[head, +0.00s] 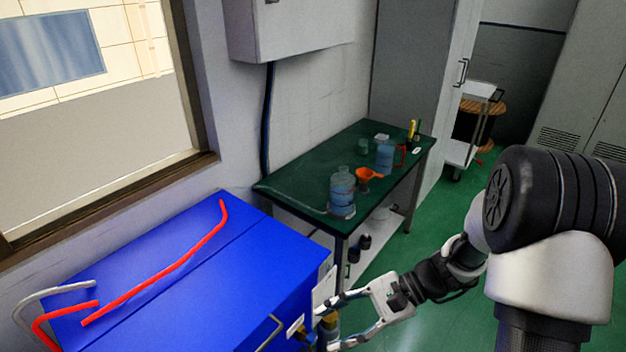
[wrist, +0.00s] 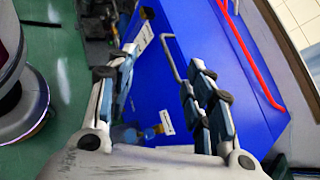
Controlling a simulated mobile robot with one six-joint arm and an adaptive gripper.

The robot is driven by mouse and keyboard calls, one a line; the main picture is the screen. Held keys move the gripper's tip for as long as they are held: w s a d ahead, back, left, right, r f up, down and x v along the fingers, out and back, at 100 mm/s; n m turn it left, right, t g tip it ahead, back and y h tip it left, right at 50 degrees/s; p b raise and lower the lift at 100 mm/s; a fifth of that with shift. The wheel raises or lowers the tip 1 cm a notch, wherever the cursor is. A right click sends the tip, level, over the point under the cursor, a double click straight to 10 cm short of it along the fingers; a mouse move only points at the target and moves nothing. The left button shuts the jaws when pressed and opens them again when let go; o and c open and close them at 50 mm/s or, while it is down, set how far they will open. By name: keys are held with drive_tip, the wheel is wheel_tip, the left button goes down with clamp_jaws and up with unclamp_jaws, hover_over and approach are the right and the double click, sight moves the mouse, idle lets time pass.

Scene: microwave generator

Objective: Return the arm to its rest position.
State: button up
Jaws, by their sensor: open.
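My gripper (head: 330,322) is at the lower middle of the head view, beside the right end of a blue cabinet (head: 215,285). In the wrist view my gripper (wrist: 160,72) has its two fingers spread apart with nothing held between them. The blue cabinet (wrist: 245,110) lies behind and to the right of the fingers there. A bent metal handle (wrist: 172,58) on the cabinet shows between the fingers, apparently beyond them. My arm comes in from the right of the head view.
A red bar (head: 165,268) lies on the cabinet top. A green table (head: 300,180) behind holds water bottles (head: 342,193), an orange funnel (head: 366,177) and small items. A white cart (head: 462,150) stands farther back. Green floor (head: 440,318) is open beneath my arm.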

drive_tip(key=s+d+r+n+t+h, duration=0.3)
drive_tip(key=s+d+r+n+h, duration=0.1)
drive_tip(key=s+r+n+h, duration=0.1)
drive_tip(key=s+d+r+n+t+h, duration=0.4)
drive_tip(key=s+d+r+n+h, duration=0.1)
drive_tip(key=s+r, duration=0.4)
drive_tip(key=shift+d+r+n+h, duration=0.15)
drive_tip(key=shift+r+n+h, duration=0.6)
drive_tip(key=shift+h, duration=0.25)
drive_tip(key=shift+f, duration=0.1)
